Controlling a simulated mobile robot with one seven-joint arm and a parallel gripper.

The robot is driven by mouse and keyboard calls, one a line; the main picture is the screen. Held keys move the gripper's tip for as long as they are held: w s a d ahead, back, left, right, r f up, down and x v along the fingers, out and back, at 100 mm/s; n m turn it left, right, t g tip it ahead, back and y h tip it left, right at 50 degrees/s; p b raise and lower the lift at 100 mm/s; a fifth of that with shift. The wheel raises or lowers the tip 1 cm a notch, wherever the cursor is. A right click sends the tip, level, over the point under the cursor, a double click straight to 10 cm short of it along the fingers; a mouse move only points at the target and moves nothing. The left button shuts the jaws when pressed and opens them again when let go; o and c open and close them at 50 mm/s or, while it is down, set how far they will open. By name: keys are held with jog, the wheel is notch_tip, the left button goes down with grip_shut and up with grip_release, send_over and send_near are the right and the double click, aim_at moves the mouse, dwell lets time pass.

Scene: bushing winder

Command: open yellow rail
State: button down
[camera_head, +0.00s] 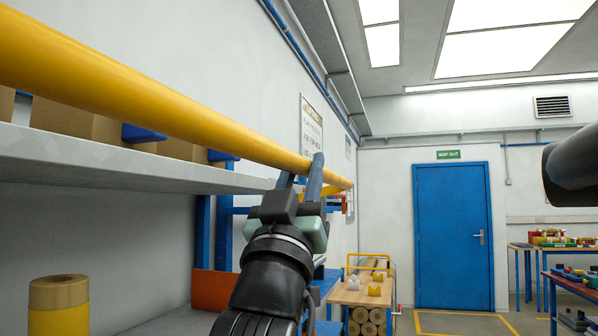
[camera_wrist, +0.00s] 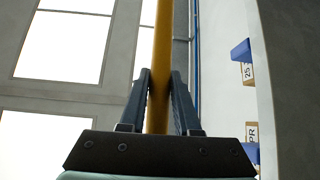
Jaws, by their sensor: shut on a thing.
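The yellow rail (camera_head: 150,105) is a long round bar running from the upper left toward the back, in front of the upper shelf. It lies tilted across the picture in the head view. My gripper (camera_head: 316,172) is at the rail's farther part, with its fingers pointing up around it. In the wrist view the yellow rail (camera_wrist: 159,70) passes between the two dark fingers of my gripper (camera_wrist: 159,88). The fingers are shut on the rail. The rail's far end shows just beyond my gripper.
A grey shelf (camera_head: 100,158) with cardboard boxes is behind the rail. A yellow-wrapped roll (camera_head: 58,308) stands below. A wooden-topped cart (camera_head: 362,296) with rolls is beyond my arm. A blue door (camera_head: 450,240) is at the back; tables stand at the right.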

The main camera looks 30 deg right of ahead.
jog(key=shift+s+d+f+b, duration=0.1)
jog(key=shift+f+b, duration=0.2)
jog(key=shift+f, duration=0.3)
jog(key=c, duration=0.6)
grip_release()
jog(key=b+v, duration=0.4)
jog(key=v, duration=0.9)
jog(key=shift+b, duration=0.3)
